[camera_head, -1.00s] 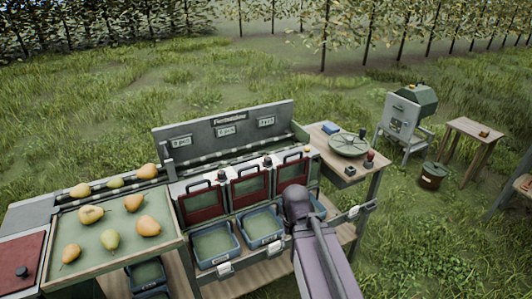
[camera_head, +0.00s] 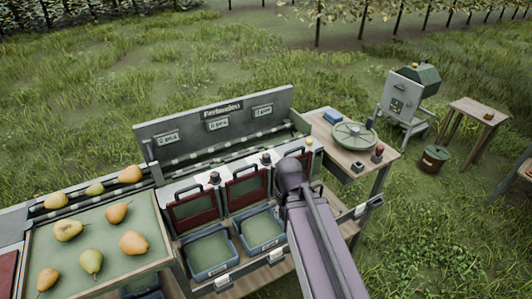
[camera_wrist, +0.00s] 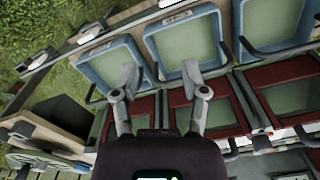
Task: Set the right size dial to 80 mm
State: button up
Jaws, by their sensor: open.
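The sorting bench carries a row of red-framed gates. A black dial stands above the left gate (camera_head: 214,177) and another above the middle gate (camera_head: 266,158). At the right end a small knob with a yellowish top (camera_head: 309,141) shows just beyond my arm; its setting is too small to read. My arm's end covers most of the right gate in the head view. In the wrist view my gripper (camera_wrist: 160,78) is open and empty, its fingers over the border between the blue bins (camera_wrist: 117,68) and the red gates. A dark knob (camera_wrist: 262,137) shows at lower right there.
A blue bin (camera_head: 183,252) stands below the left gate. The pear tray (camera_head: 165,262) lies at left. A side table at right holds a round disc (camera_head: 354,135), a blue item (camera_head: 332,117) and a red-topped button (camera_head: 378,149). Raised gate handles stand near the dials.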

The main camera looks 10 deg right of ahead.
jog(key=shift+w, duration=0.1)
jog(key=o, duration=0.4)
jog(key=shift+w+r, duration=0.1)
jog(key=shift+w, duration=0.05)
notch_tip(320, 180, up, 13)
jog(key=n+p, duration=0.7)
jog(key=p, duration=0.6)
send_over(266, 155)
jog(key=shift+f, duration=0.3)
notch_tip(266, 155, down, 13)
jog(key=b, duration=1.4)
jog(key=shift+f, duration=0.2)
jog(key=c, duration=1.1)
